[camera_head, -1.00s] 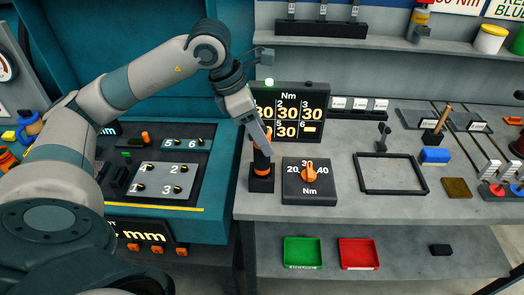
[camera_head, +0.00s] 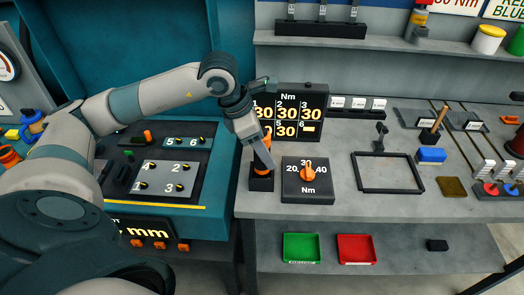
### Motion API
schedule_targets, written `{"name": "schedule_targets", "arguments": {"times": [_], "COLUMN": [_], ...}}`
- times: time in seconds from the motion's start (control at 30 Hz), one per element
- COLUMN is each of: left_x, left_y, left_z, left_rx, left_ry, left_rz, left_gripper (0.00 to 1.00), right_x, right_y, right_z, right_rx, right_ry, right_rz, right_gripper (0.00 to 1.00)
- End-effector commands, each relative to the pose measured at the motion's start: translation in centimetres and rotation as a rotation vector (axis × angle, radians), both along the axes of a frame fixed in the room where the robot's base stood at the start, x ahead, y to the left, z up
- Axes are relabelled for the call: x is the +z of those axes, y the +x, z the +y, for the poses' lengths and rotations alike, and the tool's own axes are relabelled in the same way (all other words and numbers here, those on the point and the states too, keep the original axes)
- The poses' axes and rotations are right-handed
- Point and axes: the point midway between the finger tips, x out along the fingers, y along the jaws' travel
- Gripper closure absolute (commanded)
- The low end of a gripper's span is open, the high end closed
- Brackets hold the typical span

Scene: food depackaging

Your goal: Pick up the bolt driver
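The orange and black bolt driver (camera_head: 261,158) stands upright in a dark holder (camera_head: 262,182) at the bench's left front edge, left of the torque dial. My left arm comes in from the left, and my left gripper (camera_head: 264,156) points down at the driver's upper part. Its fingers overlap the driver and hide part of it. I see the fingers from the side, so I cannot tell whether they are closed on it. My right gripper is not in view.
The dial box (camera_head: 308,181) stands close to the right of the holder. A torque display (camera_head: 290,113) stands behind. A black frame (camera_head: 388,189) and blue block (camera_head: 432,155) lie farther right. The teal panel (camera_head: 195,210) is left. Green (camera_head: 301,247) and red (camera_head: 357,249) trays sit below.

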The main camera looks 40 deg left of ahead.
Motion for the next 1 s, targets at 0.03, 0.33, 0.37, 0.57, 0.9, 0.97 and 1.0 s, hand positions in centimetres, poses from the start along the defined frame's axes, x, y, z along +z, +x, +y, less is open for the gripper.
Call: {"name": "schedule_targets", "arguments": {"times": [0.03, 0.33, 0.37, 0.57, 0.9, 0.97, 1.0], "left_x": [-0.4, -1.9, -1.9, -1.9, -1.8, -1.8, -1.7], "left_y": [0.2, 0.6, 0.6, 0.6, 0.6, 0.6, 0.7], "left_z": [-0.2, -0.6, -0.6, -0.6, -0.6, -0.6, -0.6], "left_rx": [0.001, 0.0, 0.0, 0.0, 0.0, 0.0, 0.0], "left_ry": [-0.002, -0.003, -0.002, -0.002, -0.001, -0.001, -0.002], "left_rz": [0.003, -0.002, -0.001, -0.001, -0.001, -0.001, -0.004], "left_gripper": [0.46, 0.46, 0.46, 0.46, 0.97, 1.0, 1.0], "right_x": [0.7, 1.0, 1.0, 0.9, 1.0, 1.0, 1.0], "right_y": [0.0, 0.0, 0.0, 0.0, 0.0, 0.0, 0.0], "right_z": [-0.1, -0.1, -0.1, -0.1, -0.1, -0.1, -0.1], "right_rx": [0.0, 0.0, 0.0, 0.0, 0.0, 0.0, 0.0], "right_ry": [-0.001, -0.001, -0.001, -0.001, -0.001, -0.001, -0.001], "right_rz": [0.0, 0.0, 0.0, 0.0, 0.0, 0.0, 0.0], "right_gripper": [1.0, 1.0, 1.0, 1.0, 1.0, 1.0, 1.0]}}
